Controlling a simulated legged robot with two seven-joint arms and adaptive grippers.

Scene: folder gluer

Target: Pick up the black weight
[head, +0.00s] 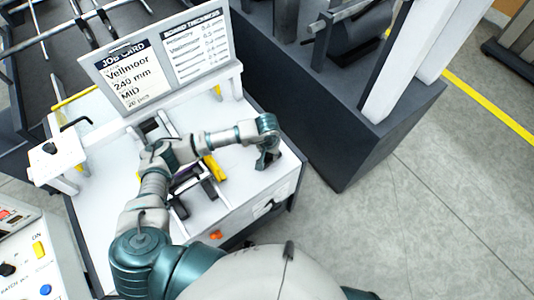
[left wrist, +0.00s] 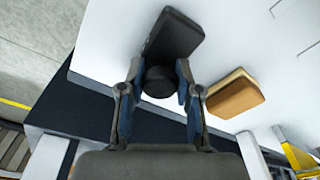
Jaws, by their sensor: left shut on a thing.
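My left gripper (head: 267,163) is over the right end of the white table in the head view. In the left wrist view, my left gripper (left wrist: 158,88) has its two fingers on either side of the round knob of the black weight (left wrist: 172,35) and is shut on it. The weight's dark block shows beyond the fingertips, over the white surface. In the head view I cannot clearly tell the weight from the dark gripper. Whether the weight touches the table is not clear. My right gripper is not in view.
A brown block (left wrist: 235,95) lies right of the weight in the left wrist view. The white table (head: 232,207) also bears yellow and dark parts near my forearm. A job card (head: 128,77) stands at the back. A dark machine base (head: 345,140) is close at right.

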